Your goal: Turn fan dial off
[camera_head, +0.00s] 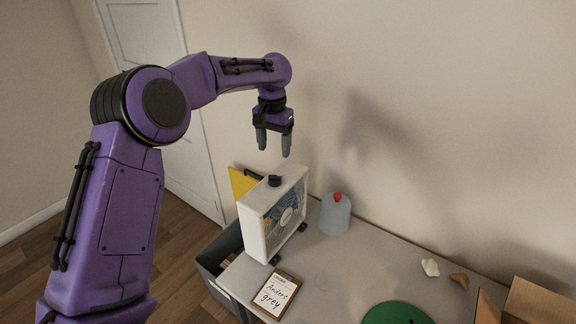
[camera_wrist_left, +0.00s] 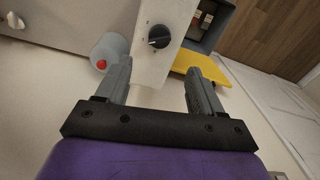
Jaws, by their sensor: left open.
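A white box fan (camera_head: 273,212) stands upright on the grey table, its grille facing right and toward the front. A black dial (camera_head: 274,181) sits on the fan's top face. The dial (camera_wrist_left: 159,37) also shows in the left wrist view, with a light pointer line and small marks around it. My left gripper (camera_head: 273,145) is open and empty, pointing down above the fan, with clear space between the fingertips and the dial. In the left wrist view the left gripper's fingers (camera_wrist_left: 160,82) are spread on either side below the dial. My right gripper is not in view.
A grey jug with a red cap (camera_head: 335,214) stands right of the fan. A clipboard (camera_head: 277,294) lies in front. A yellow panel (camera_head: 241,182) and a grey bin (camera_head: 210,265) are left.

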